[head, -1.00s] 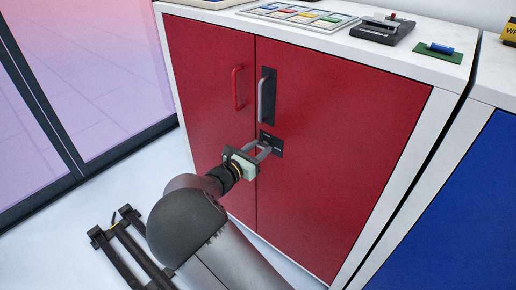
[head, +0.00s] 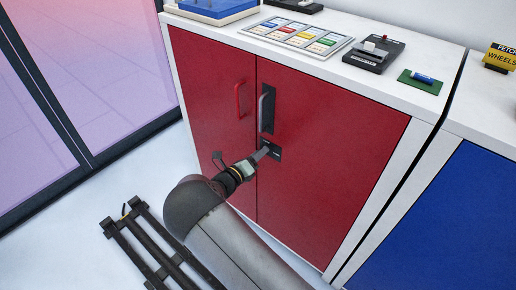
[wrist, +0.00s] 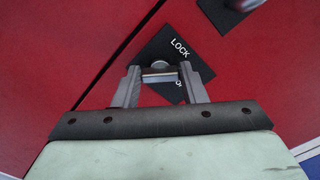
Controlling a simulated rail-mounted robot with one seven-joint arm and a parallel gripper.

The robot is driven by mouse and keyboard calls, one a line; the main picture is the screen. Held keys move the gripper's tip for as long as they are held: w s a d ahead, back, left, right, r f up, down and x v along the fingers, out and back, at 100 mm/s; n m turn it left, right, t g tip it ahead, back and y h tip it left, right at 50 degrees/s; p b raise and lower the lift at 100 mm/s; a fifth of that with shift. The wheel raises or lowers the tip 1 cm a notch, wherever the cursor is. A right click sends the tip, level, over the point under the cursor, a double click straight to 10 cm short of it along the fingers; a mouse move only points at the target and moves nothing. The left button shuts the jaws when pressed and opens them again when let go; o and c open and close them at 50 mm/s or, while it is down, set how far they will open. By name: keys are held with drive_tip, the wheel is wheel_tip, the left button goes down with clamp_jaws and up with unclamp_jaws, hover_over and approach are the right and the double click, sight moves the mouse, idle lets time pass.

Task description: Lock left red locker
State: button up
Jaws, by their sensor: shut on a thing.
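The red locker (head: 330,150) has two red doors. Its left door (head: 205,85) has a red handle (head: 239,100); the right door has a grey handle on a black plate (head: 266,108). Below that handle is a black lock plate (head: 275,153), which also shows tilted in the wrist view (wrist: 203,70) with the word LOCK and other text partly hidden. My gripper (head: 264,152) is at the plate. In the wrist view its fingers (wrist: 158,76) are shut on the small metal lock knob (wrist: 160,66), which they partly cover. Both doors look closed.
A blue locker (head: 450,215) stands to the right. A tray of coloured cards (head: 297,35), a black device (head: 374,53) and a green board (head: 420,82) lie on the white top. A glass wall (head: 85,70) is on the left.

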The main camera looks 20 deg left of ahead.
drive_tip(key=n+p, duration=0.3)
drive_tip(key=n, duration=0.5)
drive_tip(key=shift+f, duration=0.15)
idle(0.5)
drive_tip(key=o, duration=1)
drive_tip(key=v, duration=1.7)
drive_tip(key=shift+s, duration=0.2)
